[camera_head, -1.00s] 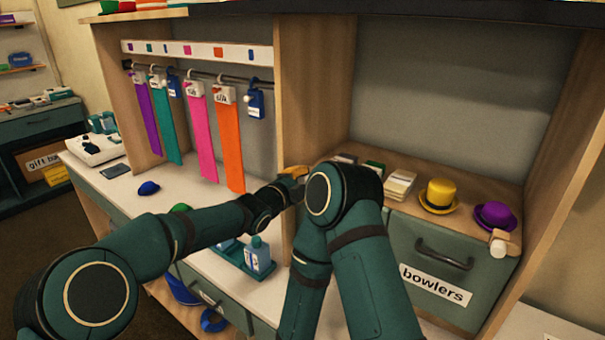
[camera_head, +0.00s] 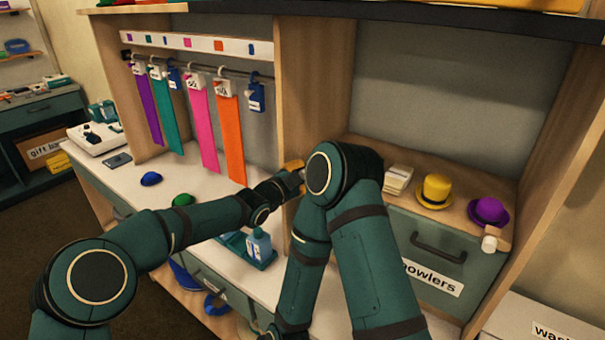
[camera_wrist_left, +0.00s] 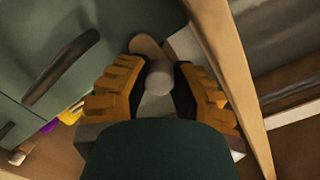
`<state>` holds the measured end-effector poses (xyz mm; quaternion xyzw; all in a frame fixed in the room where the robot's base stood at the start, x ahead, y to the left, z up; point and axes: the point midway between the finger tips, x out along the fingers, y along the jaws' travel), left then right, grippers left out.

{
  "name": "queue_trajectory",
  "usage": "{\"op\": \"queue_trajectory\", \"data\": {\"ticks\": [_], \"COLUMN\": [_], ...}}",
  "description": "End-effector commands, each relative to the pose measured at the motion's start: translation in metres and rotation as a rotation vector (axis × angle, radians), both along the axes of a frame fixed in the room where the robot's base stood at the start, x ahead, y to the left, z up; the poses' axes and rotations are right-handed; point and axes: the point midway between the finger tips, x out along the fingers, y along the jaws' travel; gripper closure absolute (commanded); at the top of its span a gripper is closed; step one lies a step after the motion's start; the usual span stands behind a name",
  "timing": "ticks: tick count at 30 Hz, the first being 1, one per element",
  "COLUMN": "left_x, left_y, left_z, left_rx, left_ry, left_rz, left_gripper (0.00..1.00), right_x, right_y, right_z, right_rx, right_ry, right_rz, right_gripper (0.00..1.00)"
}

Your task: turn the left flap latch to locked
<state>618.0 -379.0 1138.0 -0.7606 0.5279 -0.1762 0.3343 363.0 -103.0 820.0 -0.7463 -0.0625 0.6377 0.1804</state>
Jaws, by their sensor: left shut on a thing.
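The green flap (camera_head: 415,262) labelled "bowlers" has a dark handle (camera_head: 438,249), also seen at the left of the left wrist view (camera_wrist_left: 62,68). The left latch shows only in the left wrist view: a pale round knob (camera_wrist_left: 159,80) with a wooden piece (camera_wrist_left: 146,46) sticking out toward the upper left. My left gripper (camera_wrist_left: 158,77) has its yellow fingers on both sides of the knob, shut on it. In the head view this gripper (camera_head: 293,166) is mostly hidden behind my other arm, as is the latch. My right gripper is out of view.
The wooden divider (camera_wrist_left: 232,75) runs close beside the left gripper. The right latch (camera_head: 491,242) stands at the flap's other side. A yellow hat (camera_head: 435,190), a purple hat (camera_head: 488,211) and cards (camera_head: 397,180) sit above the flap.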

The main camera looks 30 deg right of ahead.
Motion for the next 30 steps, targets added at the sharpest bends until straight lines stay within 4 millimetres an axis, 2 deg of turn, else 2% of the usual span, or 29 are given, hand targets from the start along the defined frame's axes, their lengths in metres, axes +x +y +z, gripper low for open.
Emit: {"op": "queue_trajectory", "data": {"ticks": [8,9,10,22,26,30], "left_x": [0.002,0.002,0.002,-0.001,-0.005,-0.014], "left_y": [0.001,0.001,0.001,0.004,0.015,0.037], "left_z": [0.003,0.003,0.003,0.002,0.003,0.005], "left_rx": [-0.006,-0.006,-0.005,-0.002,0.000,-0.001], "left_ry": [-0.003,-0.004,-0.003,-0.003,-0.003,-0.002], "left_rz": [0.002,0.003,0.003,0.000,-0.001,0.001], "left_gripper": [1.00,0.61,0.57,0.57,0.57,0.57], "right_x": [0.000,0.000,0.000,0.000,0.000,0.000], "right_y": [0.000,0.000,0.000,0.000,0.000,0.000], "right_z": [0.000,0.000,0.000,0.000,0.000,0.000], "right_rx": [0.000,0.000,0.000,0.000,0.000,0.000], "right_ry": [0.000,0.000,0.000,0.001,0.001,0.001], "right_rz": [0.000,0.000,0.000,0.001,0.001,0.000], "right_gripper": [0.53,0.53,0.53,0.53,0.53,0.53]}}
